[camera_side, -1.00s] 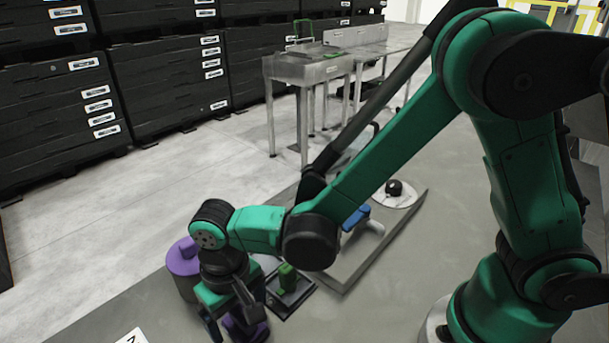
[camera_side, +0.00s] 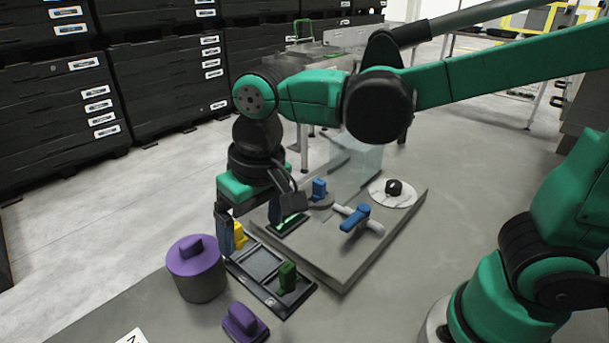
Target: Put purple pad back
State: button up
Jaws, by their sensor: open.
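The purple pad (camera_side: 243,324), a block with a raised grip on top, lies on the grey table in front of the dark tray, outside it. The dark tray (camera_side: 264,266) has compartments; a yellow piece (camera_side: 239,236) stands at its far-left end and a green piece (camera_side: 287,279) at its near-right end. The middle compartments look empty. My gripper (camera_side: 250,224) is open and empty, above the far part of the tray and well away from the purple pad. Its fingers partly cover the yellow piece and the tray's far edge.
A grey cylinder with a purple knobbed lid (camera_side: 196,262) stands left of the tray. Right of the tray is a raised slab (camera_side: 350,262) with a blue-handled valve (camera_side: 357,217), a blue block (camera_side: 319,189), a black knob (camera_side: 394,188) and a clear panel (camera_side: 357,165).

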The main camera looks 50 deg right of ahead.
jog(key=s+d+t, duration=0.2)
jog(key=d+t, duration=0.3)
jog(key=d, duration=0.7)
jog(key=shift+d+t+h, duration=0.2)
jog(key=shift+t+h, duration=0.1)
